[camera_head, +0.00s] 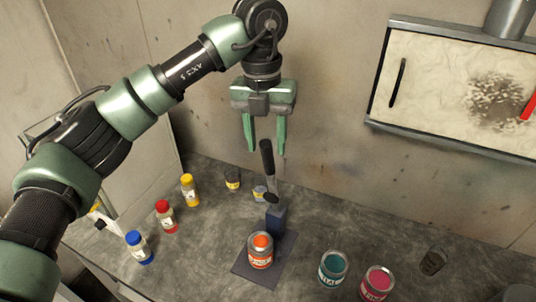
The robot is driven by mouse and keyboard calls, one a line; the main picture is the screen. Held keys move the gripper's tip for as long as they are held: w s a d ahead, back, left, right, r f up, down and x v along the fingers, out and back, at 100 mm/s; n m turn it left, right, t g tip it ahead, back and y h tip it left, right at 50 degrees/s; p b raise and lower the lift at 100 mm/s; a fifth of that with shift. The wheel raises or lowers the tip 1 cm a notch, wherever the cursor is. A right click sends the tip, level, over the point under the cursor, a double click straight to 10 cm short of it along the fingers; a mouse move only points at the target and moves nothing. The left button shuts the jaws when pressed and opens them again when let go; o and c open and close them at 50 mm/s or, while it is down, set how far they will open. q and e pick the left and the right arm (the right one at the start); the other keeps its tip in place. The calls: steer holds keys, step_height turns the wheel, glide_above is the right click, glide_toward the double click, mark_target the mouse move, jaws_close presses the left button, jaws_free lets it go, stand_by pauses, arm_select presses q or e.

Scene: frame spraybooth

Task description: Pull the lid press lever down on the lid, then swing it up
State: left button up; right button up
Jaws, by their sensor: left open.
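The lid press has a black lever (267,160) that stands up, nearly vertical, above a blue-grey post (275,217). The post rises from a dark flat base plate (246,269) on the bench. A paint can (260,257) with an orange label and an orange round top stands on the plate, in front of the post. My left gripper (266,147) points down with its two green fingers apart, at the top of the lever. In this view the lever's upper end shows between or just behind the fingertips; I cannot tell whether they touch. My right gripper is not in view.
Bottles with blue (138,247), red (166,216) and yellow (190,189) caps stand left of the press. A teal can (332,268) and a magenta can (377,283) stand to the right. A small dark cup (433,262) is farther right. A framed wall panel (440,85) hangs upper right.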

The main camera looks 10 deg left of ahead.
mark_target(268, 172)
arm_select(q)
step_height(268, 172, down, 5)
steer(key=shift+r+p, duration=0.1)
steer(key=shift+p, duration=0.9)
steer(key=shift+d+f, duration=0.1)
steer(key=shift+f, duration=0.3)
jaws_close()
